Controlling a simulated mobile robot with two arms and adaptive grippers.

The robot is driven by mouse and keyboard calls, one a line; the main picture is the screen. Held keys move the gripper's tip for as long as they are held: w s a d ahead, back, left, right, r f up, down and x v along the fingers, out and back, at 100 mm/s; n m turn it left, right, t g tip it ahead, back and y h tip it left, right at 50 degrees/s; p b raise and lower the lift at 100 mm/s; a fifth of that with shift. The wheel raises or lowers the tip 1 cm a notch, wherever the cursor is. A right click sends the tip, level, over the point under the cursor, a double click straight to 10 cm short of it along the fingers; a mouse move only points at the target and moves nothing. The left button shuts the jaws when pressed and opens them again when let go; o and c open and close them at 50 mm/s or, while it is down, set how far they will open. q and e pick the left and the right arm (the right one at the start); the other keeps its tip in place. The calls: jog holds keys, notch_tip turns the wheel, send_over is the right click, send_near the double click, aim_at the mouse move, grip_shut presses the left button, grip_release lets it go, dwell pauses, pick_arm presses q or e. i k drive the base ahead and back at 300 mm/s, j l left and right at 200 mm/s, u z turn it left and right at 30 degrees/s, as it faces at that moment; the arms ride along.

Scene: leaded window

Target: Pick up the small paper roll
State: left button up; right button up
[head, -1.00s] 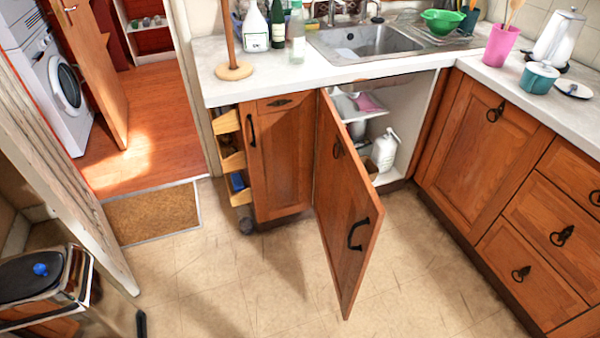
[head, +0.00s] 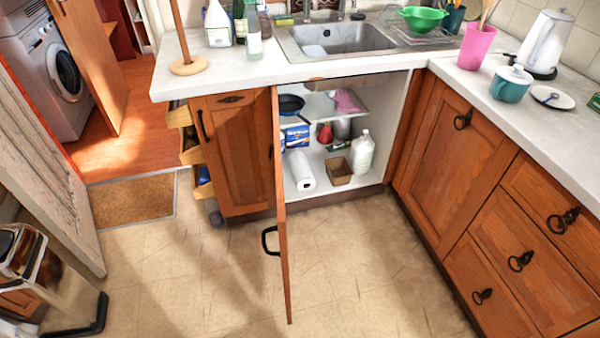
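A white paper roll (head: 300,171) is inside the open cabinet under the sink, on its floor at the left. It lies tilted in the picture, with its end toward me. The cabinet door (head: 280,215) stands open and is seen almost edge-on, just left of the roll. Neither of my grippers is in view.
Near the roll are a small brown box (head: 338,171), a white jug (head: 362,152) and a blue box (head: 297,132). A shelf (head: 315,105) is above. Drawer fronts (head: 515,262) stand at right. The floor (head: 360,270) ahead is clear.

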aim_at(302, 175)
jog(key=u, duration=0.5)
jog(key=i+l+u, duration=0.15)
jog(key=l+u, duration=0.5)
jog(key=l, duration=0.2)
jog(key=i+l+u, duration=0.1)
jog(key=l+u, duration=0.25)
jog(key=l, duration=0.15)
